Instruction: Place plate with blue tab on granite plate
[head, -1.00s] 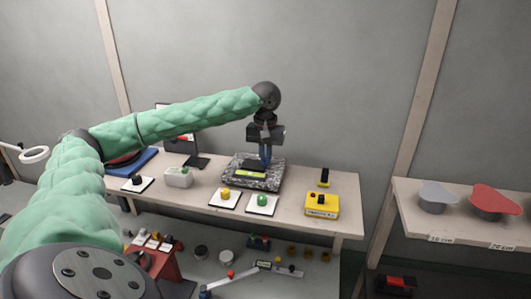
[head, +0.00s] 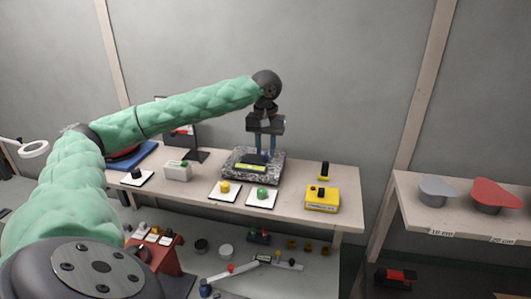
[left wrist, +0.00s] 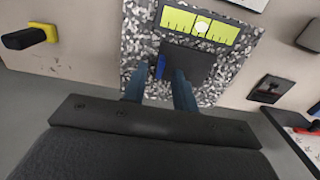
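The speckled granite plate (head: 278,172) lies on the table; it also shows in the left wrist view (left wrist: 140,45). A dark plate (left wrist: 190,62) with a blue tab (left wrist: 160,66) on its edge lies on the granite plate, beside the yellow-green level (left wrist: 200,25). In the head view the dark plate (head: 254,158) is partly hidden by the gripper. My left gripper (head: 266,150) is over the granite plate, pointing down. Its blue fingers (left wrist: 160,80) are apart near the blue tab, with nothing seen held between them. My right gripper is not in view.
White square plates with black (head: 136,174), yellow (head: 225,188) and green (head: 262,193) knobs lie on the table. A white box (head: 177,172) is to the left, a yellow box (head: 322,201) to the right. A shelf with grey (head: 438,190) and red (head: 494,194) pieces stands further right.

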